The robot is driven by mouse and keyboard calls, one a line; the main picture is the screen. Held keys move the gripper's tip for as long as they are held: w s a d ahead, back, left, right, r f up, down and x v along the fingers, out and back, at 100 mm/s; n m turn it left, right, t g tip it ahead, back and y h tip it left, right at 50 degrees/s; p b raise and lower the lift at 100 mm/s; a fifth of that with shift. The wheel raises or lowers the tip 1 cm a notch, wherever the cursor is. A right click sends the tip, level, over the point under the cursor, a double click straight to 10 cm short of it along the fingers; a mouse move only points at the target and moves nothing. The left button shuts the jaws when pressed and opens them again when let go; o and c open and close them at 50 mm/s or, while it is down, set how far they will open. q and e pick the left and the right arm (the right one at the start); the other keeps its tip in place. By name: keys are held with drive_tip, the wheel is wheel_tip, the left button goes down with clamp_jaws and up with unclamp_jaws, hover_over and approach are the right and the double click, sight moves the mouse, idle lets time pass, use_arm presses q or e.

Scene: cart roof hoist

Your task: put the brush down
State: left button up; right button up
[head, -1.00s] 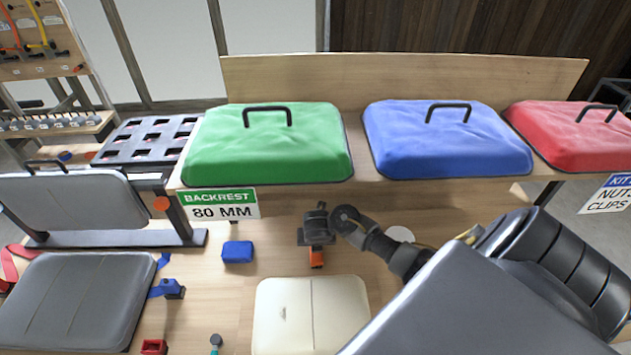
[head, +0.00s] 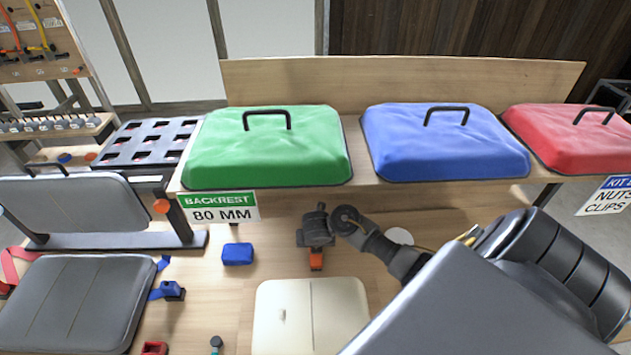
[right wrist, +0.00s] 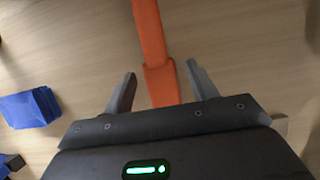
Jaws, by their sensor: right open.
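The brush shows as an orange handle (right wrist: 149,30) in the right wrist view. It runs from the top edge down between the fingers of my right gripper (right wrist: 161,74), which are open with a gap on both sides. The handle appears to lie on the wooden tabletop. In the head view my right gripper (head: 317,236) points down over the bench, with the orange end of the brush (head: 316,261) showing just below it. The rest of the brush is hidden there, and I see no bristles. My left gripper is not in view.
A blue block (head: 238,254) lies left of the gripper, and a cream pad (head: 311,315) lies in front. Green (head: 267,150), blue (head: 445,145) and red (head: 575,138) cushions sit on the shelf behind. A grey pad (head: 75,305) is at left.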

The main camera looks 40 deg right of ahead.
drive_tip(key=p+v, duration=0.4)
drive_tip(key=v, duration=0.4)
drive_tip(key=shift+a+r, duration=0.15)
drive_tip(key=shift+r, duration=0.1)
drive_tip(key=shift+v, duration=1.1)
drive_tip(key=shift+s, duration=0.1)
